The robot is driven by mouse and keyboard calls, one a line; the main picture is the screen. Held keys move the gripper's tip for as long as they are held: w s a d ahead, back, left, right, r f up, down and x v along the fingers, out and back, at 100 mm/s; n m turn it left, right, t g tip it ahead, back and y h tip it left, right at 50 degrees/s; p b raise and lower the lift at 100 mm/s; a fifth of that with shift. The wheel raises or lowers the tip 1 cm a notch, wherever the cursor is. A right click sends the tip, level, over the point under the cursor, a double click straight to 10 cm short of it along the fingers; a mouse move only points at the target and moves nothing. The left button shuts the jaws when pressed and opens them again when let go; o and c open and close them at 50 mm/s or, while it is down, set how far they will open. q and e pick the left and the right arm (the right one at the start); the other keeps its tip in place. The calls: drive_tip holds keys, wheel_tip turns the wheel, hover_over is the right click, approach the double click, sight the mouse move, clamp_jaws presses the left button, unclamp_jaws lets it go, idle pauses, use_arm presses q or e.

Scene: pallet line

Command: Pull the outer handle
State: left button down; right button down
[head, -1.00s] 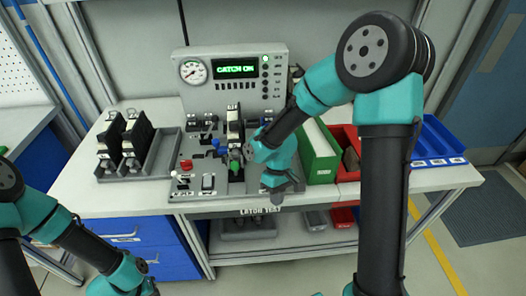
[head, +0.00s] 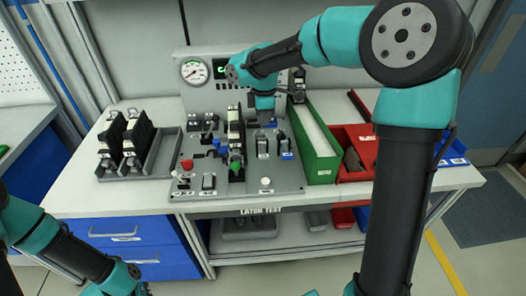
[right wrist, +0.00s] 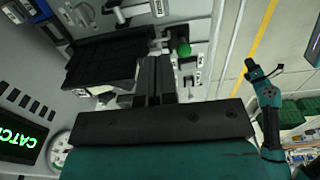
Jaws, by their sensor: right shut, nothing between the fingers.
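A black upright latch unit (head: 235,130) is clamped in the grey test panel (head: 215,180), with a green knob (head: 236,167) at its front end. I cannot make out which part is the outer handle. My right gripper (head: 265,118) is shut and empty, pointing down just right of the unit over the panel's back part; contact cannot be told. It also shows in the right wrist view (right wrist: 154,62).
A gauge (head: 194,71) and a green-lit screen stand behind the panel; my right arm hides most of the screen. A green bin (head: 318,150) and red bin (head: 355,175) stand to the right. A grey rack (head: 165,150) holds black units at left.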

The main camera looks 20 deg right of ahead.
sight(264, 158)
drive_tip(key=shift+f, duration=0.15)
wheel_tip(264, 158, down, 14)
drive_tip(key=shift+r, duration=0.1)
idle(0.6)
drive_tip(key=shift+s+a+f, duration=0.1)
drive_tip(key=shift+s+f, duration=0.1)
drive_tip(key=shift+f, duration=0.8)
drive_tip(key=shift+s+a+f, duration=0.1)
drive_tip(key=shift+s+f, duration=0.1)
drive_tip(key=shift+f, duration=0.8)
drive_tip(key=shift+s, duration=0.1)
drive_tip(key=s+a+r, duration=0.1)
drive_tip(key=s+r, duration=0.1)
drive_tip(key=r, duration=0.4)
drive_tip(key=s+a+r, duration=0.1)
drive_tip(key=s+r, duration=0.2)
drive_tip(key=r, duration=0.4)
drive_tip(key=shift+s, duration=0.1)
